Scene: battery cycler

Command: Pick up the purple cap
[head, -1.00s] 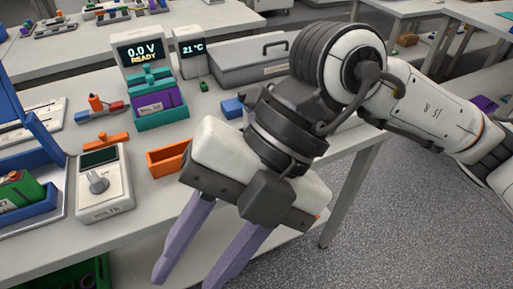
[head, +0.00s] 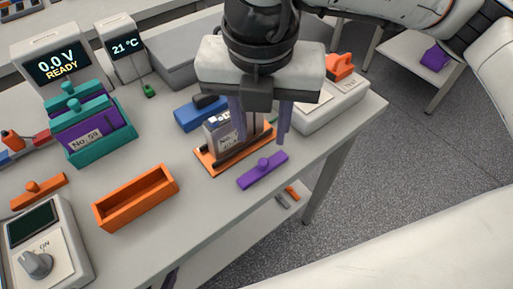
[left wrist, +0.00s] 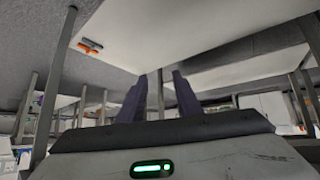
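The purple cap (head: 262,170), a flat bar with a round knob, lies on the table near its front edge, just in front of an orange stand (head: 205,162). My right gripper (head: 262,138) points down above the stand and cap, its purple fingers apart with nothing seen between their tips. Its fingers partly cover a grey cell marked with a label (head: 222,138) in the stand; whether they touch anything I cannot tell. My left gripper (left wrist: 160,97) shows only in the left wrist view, its dark fingers apart and empty, below table height.
An orange open tray (head: 135,198) lies left of the stand. A teal holder (head: 100,148) with purple pieces and a 0.0 V display (head: 57,65) stand behind it. A meter (head: 45,245) is at front left. A white device (head: 322,108) stands right of the stand.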

